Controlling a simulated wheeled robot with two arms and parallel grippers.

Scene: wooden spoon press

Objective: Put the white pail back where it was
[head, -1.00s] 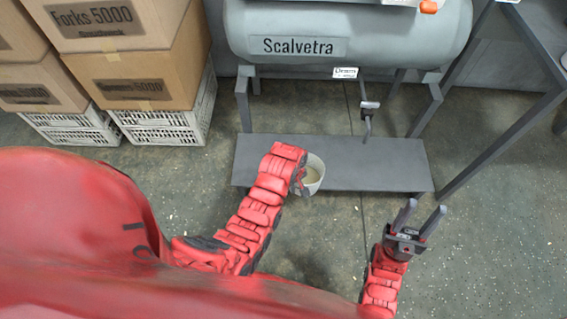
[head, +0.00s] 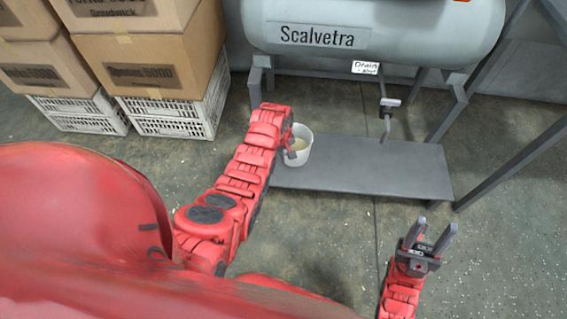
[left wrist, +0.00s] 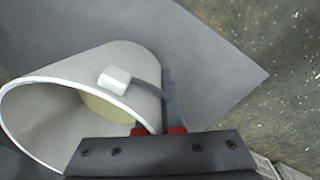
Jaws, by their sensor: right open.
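The white pail (head: 299,150) shows in the head view at the left end of the grey shelf (head: 400,170) under the tank. It has pale contents at the bottom. My left gripper (head: 289,152) is at its left side and appears shut on it. In the left wrist view the pail (left wrist: 40,105) fills the left, with its mouth open and a white grip (left wrist: 115,78) across it. I cannot tell whether the jaws hold the rim or the handle, or whether the pail touches the shelf. My right gripper (head: 433,230) is open and empty, over the floor in front of the shelf.
The grey tank (head: 420,35) stands above the shelf on legs, with a drain valve (head: 389,103) hanging below it. Cardboard boxes (head: 150,75) on white crates (head: 175,118) stand to the left. A metal frame stands at the right. The floor in front is clear.

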